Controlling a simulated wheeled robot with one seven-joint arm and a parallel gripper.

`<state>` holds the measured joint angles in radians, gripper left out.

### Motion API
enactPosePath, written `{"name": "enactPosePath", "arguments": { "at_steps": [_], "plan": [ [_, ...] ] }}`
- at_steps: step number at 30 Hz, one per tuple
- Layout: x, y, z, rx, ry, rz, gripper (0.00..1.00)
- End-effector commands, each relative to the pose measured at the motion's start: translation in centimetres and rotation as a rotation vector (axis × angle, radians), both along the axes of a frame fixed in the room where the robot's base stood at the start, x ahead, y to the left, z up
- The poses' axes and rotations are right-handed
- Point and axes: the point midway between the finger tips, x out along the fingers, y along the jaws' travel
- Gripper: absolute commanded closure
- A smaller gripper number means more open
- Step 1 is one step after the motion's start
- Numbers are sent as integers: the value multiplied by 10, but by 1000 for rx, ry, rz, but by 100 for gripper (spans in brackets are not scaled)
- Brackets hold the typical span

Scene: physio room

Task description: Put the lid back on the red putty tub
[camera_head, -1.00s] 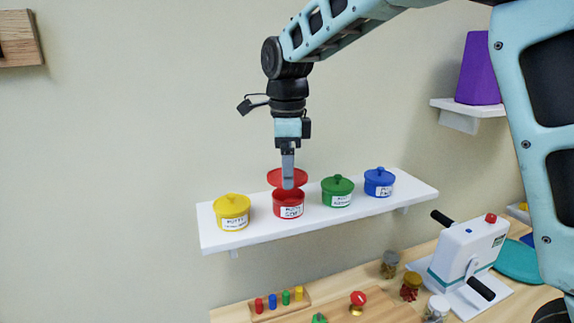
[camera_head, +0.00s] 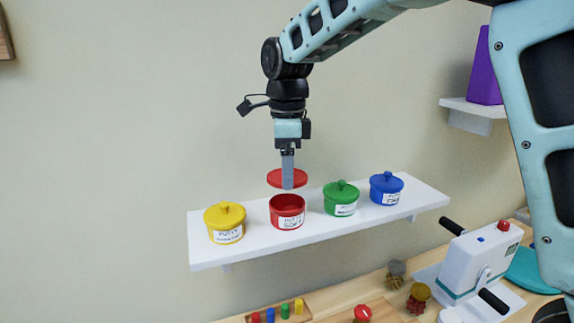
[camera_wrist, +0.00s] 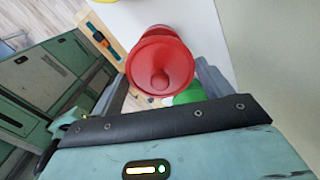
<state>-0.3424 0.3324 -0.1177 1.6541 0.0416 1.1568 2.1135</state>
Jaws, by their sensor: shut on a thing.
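The red putty tub (camera_head: 288,216) stands open on the white wall shelf, between the yellow and green tubs, its label facing out. My gripper (camera_head: 288,180) points down above it, shut on the red lid (camera_head: 272,179). The lid is held level, a little above the tub's open rim and apart from it. In the wrist view the red lid (camera_wrist: 160,62) shows with its round knob between the fingers; it hides most of what is below it.
A yellow tub (camera_head: 225,224) stands left of the red one. A green tub (camera_head: 341,199) and a blue tub (camera_head: 386,189) stand to the right, all lidded. The white shelf (camera_head: 210,258) has narrow free edges. A white machine (camera_head: 478,264) stands on the wooden table below.

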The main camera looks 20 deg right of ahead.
Motion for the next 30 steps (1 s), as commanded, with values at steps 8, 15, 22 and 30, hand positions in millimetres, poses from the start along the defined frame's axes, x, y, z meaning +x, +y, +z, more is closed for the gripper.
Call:
{"name": "enactPosePath", "arguments": {
  "at_steps": [8,15,22,30],
  "plan": [
    [0,0,-32,0,0,0,43],
    [0,0,-47,0,0,0,43],
    [0,0,-50,0,0,0,43],
    [0,0,-50,0,0,0,43]
  ]
}}
